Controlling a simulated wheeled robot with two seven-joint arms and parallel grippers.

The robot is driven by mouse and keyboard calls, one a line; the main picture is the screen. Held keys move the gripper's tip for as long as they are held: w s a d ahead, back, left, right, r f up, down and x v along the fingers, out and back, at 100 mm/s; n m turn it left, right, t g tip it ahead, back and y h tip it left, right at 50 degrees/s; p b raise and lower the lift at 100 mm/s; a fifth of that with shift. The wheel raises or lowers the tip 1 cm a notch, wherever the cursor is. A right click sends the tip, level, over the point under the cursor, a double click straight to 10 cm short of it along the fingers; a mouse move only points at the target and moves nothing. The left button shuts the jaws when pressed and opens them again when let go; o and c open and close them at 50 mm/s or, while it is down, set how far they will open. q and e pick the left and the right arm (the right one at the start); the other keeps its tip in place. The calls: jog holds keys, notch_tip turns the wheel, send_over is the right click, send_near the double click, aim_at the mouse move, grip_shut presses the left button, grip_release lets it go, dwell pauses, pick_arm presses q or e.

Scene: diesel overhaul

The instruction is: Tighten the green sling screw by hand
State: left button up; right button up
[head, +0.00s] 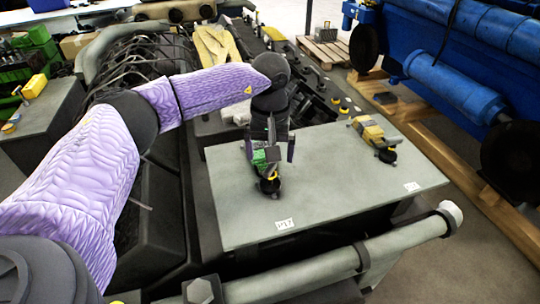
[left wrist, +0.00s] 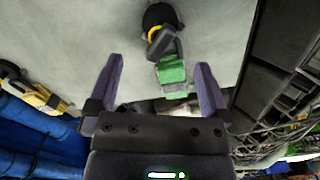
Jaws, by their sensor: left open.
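The green sling screw (head: 262,158) stands on the grey-green table plate (head: 330,190), above a black base with a yellow ring. It is partly hidden by my left gripper (head: 271,150), which points down over it. In the left wrist view, the green screw (left wrist: 172,72) lies between the two fingers of my left gripper (left wrist: 160,68), with visible gaps on both sides. The fingers are open, and I see no contact. The black base with the yellow ring (left wrist: 156,33) lies beyond the fingertips. My right gripper is not in view.
A similar yellow piece on a black base (head: 372,130) stands at the plate's right. A white label (head: 285,223) lies near the front edge. A grey pipe (head: 320,268) runs along the front. A blue engine (head: 450,75) stands at the right. The plate's middle is clear.

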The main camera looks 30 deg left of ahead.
aim_at(270, 166)
pick_arm(q)
jog(key=n+p, duration=0.1)
jog(key=n, duration=0.5)
jog(key=shift+r, duration=0.15)
jog(key=n+p, duration=0.1)
jog(key=n, duration=0.5)
jog(key=n+p, duration=0.1)
jog(key=n, duration=0.5)
jog(key=shift+p, duration=0.4)
jog(key=n, duration=0.3)
jog(key=shift+p, duration=0.3)
jog(key=n+p, duration=0.3)
jog(key=n, duration=0.6)
jog(key=shift+r, duration=0.15)
jog(key=shift+n, duration=0.9)
notch_tip(270, 166, down, 6)
jog(key=b, duration=0.4)
jog(key=shift+r, duration=0.1)
jog(key=shift+r, duration=0.1)
grip_shut()
